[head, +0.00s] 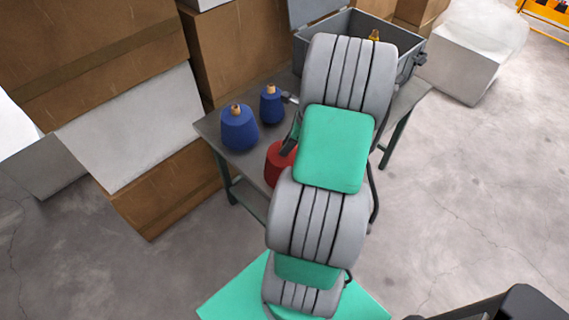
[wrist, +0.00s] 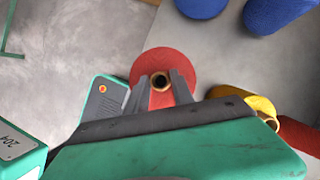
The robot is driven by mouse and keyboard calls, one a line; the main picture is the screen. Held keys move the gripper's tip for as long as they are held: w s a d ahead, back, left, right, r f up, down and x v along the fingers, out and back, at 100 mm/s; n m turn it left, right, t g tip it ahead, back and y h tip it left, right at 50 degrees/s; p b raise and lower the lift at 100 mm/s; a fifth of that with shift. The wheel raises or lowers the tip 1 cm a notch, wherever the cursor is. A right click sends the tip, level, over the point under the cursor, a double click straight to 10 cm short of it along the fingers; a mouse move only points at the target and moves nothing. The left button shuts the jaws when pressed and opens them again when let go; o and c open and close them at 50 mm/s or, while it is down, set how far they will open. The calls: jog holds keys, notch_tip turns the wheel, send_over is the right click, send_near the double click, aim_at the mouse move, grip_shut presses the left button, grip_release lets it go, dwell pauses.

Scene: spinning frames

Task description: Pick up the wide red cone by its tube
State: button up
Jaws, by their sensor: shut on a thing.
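The wide red cone (head: 278,165) is at the table's front edge in the head view, partly hidden behind my arm. My gripper (wrist: 160,86) is shut on the tube. In the head view only a dark part of my gripper (head: 291,138) shows beside the arm, above the red cone. I cannot tell whether the cone's base touches the table.
Two blue cones (head: 240,130) (head: 271,105) stand on the grey table (head: 212,127). A grey open box (head: 345,25) is at its back. A yellow cone (wrist: 245,102) and another red piece (wrist: 302,136) lie right of my gripper in the wrist view. Cardboard boxes (head: 95,45) stand left.

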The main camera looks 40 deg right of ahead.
grip_shut()
dwell(0.7)
jog(key=shift+w+d+r, duration=0.1)
jog(key=shift+r, duration=0.05)
